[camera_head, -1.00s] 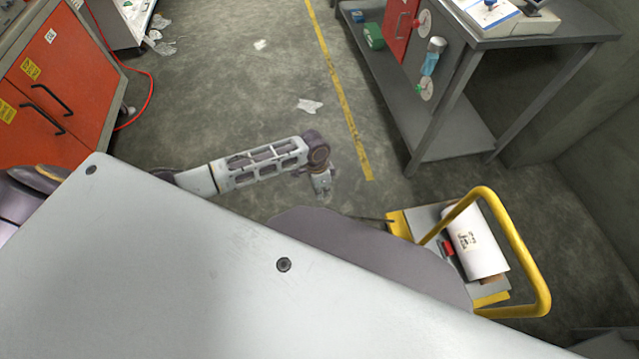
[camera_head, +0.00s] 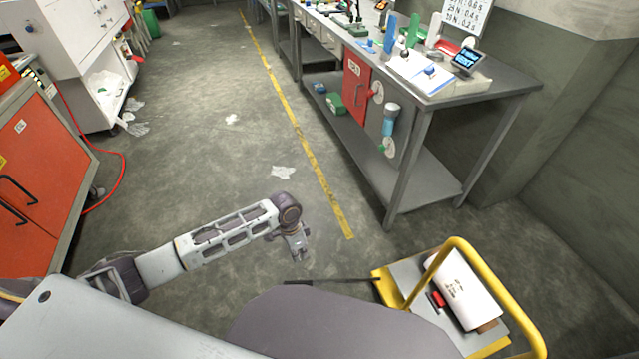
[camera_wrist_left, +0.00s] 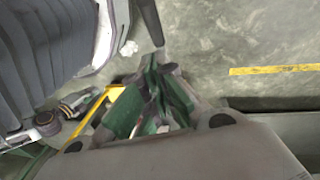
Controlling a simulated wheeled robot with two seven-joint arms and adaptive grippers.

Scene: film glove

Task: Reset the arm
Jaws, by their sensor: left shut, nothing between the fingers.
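My left arm comes in from the lower left in the head view and reaches out over the bare floor. Its left gripper (camera_head: 299,248) hangs at the end, pointing down, with its fingers shut and nothing held. The left wrist view shows the fingers (camera_wrist_left: 154,72) close together in the middle, with green pads. My right gripper does not show clearly in either view.
A yellow-handled trolley (camera_head: 458,250) carrying a white roll (camera_head: 463,291) stands right of the gripper. A grey workbench (camera_head: 440,92) is behind it at right. An orange cabinet (camera_head: 45,195) and red hose (camera_head: 122,165) are at left. Floor between is mostly clear.

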